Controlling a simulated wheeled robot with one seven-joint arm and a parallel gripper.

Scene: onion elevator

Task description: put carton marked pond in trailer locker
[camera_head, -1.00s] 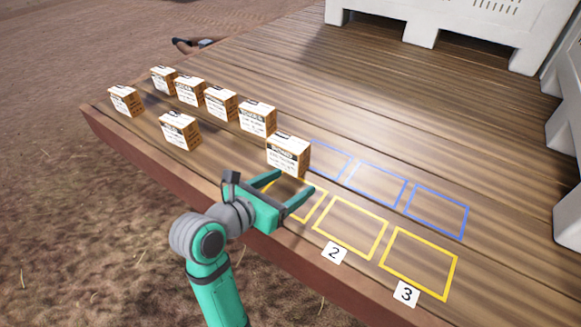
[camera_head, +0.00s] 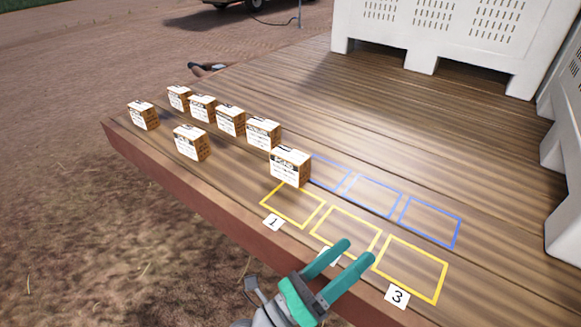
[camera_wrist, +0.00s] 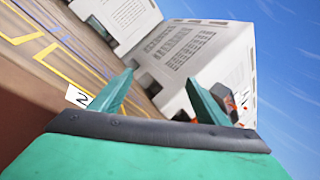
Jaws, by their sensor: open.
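Several small brown-and-white cartons stand on the wooden deck (camera_head: 420,130). One carton (camera_head: 290,167) stands nearest, by the yellow square marked 1; others form a row behind it, including one carton (camera_head: 263,133). Another carton (camera_head: 190,143) and a far-left carton (camera_head: 143,115) stand nearer the deck's edge. The print is too small to read, so I cannot tell which is marked pond. My gripper (camera_head: 358,250) is open and empty, over the deck's front edge by the squares marked 2 and 3. In the wrist view my gripper (camera_wrist: 162,98) has nothing between its fingers. No trailer locker can be made out.
Yellow squares with number tags, such as tag 3 (camera_head: 397,296), line the front, and blue squares (camera_head: 430,221) lie behind them; all look empty. Large white slotted bins (camera_head: 440,40) stand at the back and right. A vehicle wheel (camera_head: 255,4) shows at the top.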

